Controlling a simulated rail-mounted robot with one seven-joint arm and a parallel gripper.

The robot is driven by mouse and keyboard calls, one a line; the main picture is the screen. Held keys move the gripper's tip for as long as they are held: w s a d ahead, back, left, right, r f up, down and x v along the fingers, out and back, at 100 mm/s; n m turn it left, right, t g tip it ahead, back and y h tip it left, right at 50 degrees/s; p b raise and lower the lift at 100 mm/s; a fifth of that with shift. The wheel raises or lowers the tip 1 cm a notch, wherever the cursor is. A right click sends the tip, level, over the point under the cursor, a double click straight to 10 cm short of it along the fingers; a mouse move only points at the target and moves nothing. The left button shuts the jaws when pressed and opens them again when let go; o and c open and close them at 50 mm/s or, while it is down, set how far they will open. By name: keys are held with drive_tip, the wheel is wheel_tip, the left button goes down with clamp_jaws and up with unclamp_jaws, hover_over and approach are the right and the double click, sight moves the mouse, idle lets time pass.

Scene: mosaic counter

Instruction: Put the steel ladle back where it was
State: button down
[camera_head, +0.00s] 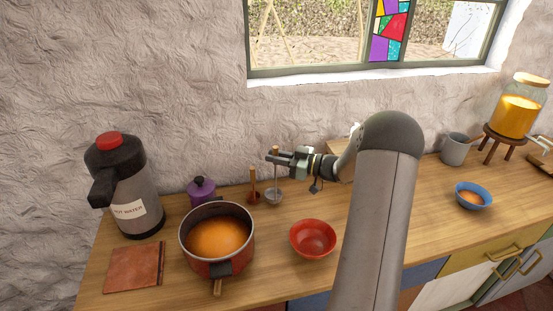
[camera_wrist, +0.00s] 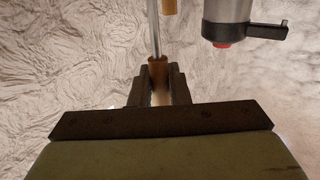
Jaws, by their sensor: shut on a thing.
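The steel ladle (camera_head: 273,197) hangs upright from my gripper (camera_head: 272,157), bowl down, near the back of the counter. My gripper is shut on the wooden top of its handle. In the wrist view my gripper (camera_wrist: 162,84) has the wooden handle end (camera_wrist: 157,68) between its fingers, with the steel shaft (camera_wrist: 153,28) running away from it. I cannot tell whether the bowl touches the counter. Just left of the ladle stands an upright wooden piece (camera_head: 254,185); its lower part is hard to make out.
A red pot (camera_head: 217,265) of orange soup and a red bowl (camera_head: 313,238) stand in front. A purple lidded pot (camera_head: 201,189) and a hot-water flask (camera_head: 129,190) stand left; the flask also shows in the wrist view (camera_wrist: 228,20). A brown book-like slab (camera_head: 133,268) lies front left.

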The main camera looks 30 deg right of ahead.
drive_tip(key=shift+f, duration=0.5)
drive_tip(key=shift+f, duration=0.2)
drive_tip(key=c, duration=1.4)
unclamp_jaws()
drive_tip(key=shift+o, duration=0.2)
drive_tip(key=shift+r, duration=0.1)
drive_tip(key=shift+s+d, duration=0.1)
drive_tip(key=shift+s, duration=0.05)
drive_tip(key=b+v, duration=0.2)
drive_tip(key=v, duration=0.9)
drive_tip(key=shift+s+d+b, duration=0.2)
drive_tip(key=shift+s+b, duration=0.1)
drive_tip(key=shift+b, duration=0.1)
drive_tip(key=shift+r, duration=0.1)
